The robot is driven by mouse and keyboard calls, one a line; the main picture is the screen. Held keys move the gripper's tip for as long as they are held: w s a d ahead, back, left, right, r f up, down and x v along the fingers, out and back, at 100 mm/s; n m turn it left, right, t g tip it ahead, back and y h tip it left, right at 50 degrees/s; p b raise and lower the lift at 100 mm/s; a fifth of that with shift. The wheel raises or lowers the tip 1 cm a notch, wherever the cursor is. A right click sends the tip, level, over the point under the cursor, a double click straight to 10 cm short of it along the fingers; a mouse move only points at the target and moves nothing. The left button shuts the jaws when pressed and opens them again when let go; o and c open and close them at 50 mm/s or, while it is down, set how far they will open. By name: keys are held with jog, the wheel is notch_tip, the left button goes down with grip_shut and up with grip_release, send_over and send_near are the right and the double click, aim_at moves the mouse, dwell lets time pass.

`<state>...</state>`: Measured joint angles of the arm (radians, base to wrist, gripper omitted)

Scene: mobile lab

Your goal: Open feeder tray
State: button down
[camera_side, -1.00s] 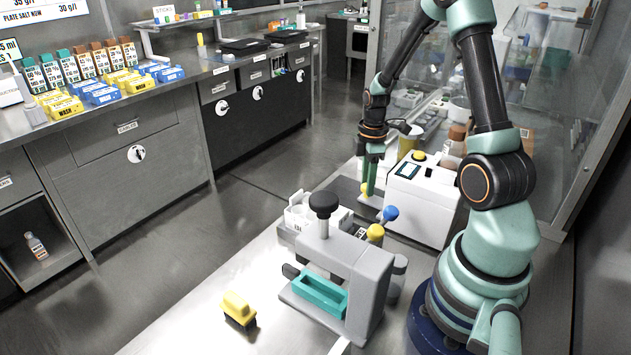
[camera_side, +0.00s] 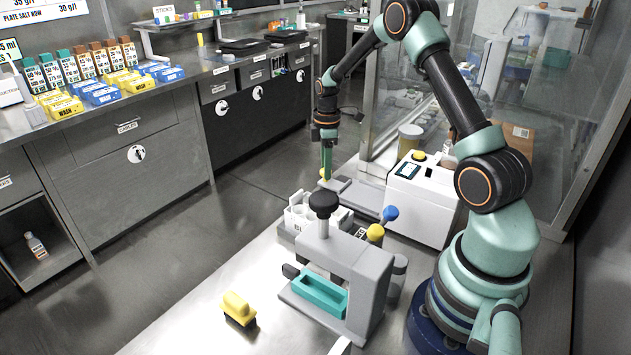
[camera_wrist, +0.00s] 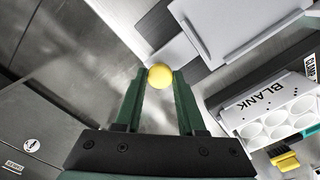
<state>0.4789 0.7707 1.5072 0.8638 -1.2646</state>
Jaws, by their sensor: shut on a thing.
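The feeder is a white box (camera_side: 422,205) with a small dark screen and a yellow button on top. Its grey tray (camera_side: 362,200) sticks out from the box's left side. A yellow round knob (camera_side: 322,174) is at the tray's outer end. My gripper (camera_side: 326,174) points down and is shut on this knob. In the wrist view, the yellow knob (camera_wrist: 160,76) sits between the tips of my green fingers (camera_wrist: 160,82). The fingers partly hide the knob in the side view.
A white rack (camera_side: 302,213) with round wells stands near the tray. A grey press with a black knob (camera_side: 322,204) and a teal trough (camera_side: 320,292) stands in front. Glass panels stand behind the feeder.

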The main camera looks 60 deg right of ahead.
jog(key=c, duration=0.5)
grip_release()
notch_tip(320, 180, up, 12)
jog(key=shift+r, duration=0.1)
